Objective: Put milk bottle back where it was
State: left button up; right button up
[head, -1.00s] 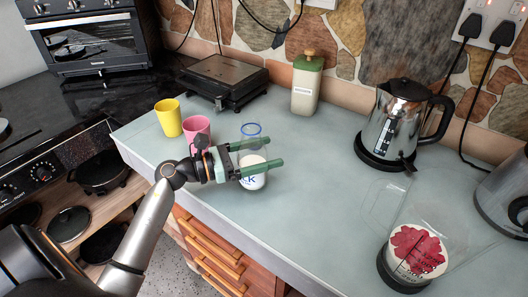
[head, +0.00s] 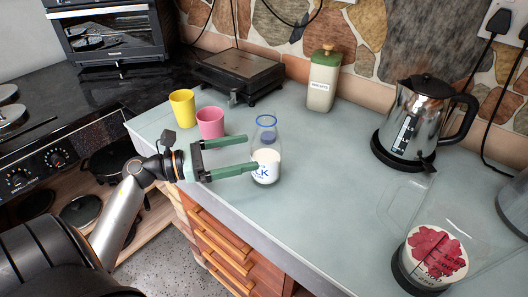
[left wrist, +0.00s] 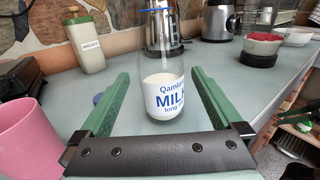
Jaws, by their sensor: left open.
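The milk bottle (head: 265,165) is clear glass with a blue rim, white milk in its lower part and a blue MILK label. It stands upright on the pale counter (head: 330,215). My left gripper (head: 251,153) is open and level, its green fingers pointing at the bottle from the left, with the tips at the bottle's near side. In the left wrist view the bottle (left wrist: 168,95) shows in the gap between the two spread fingers, apparently not clamped. My right gripper is not in view.
A pink cup (head: 210,124) and a yellow cup (head: 182,110) stand behind the left gripper. A black grill (head: 238,75), a green-lidded canister (head: 322,82), a kettle (head: 408,120) and a blender jug (head: 432,255) also stand on the counter. Its middle is clear.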

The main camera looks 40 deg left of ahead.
aim_at(251, 151)
pick_arm(q)
jog(key=shift+v, duration=1.6)
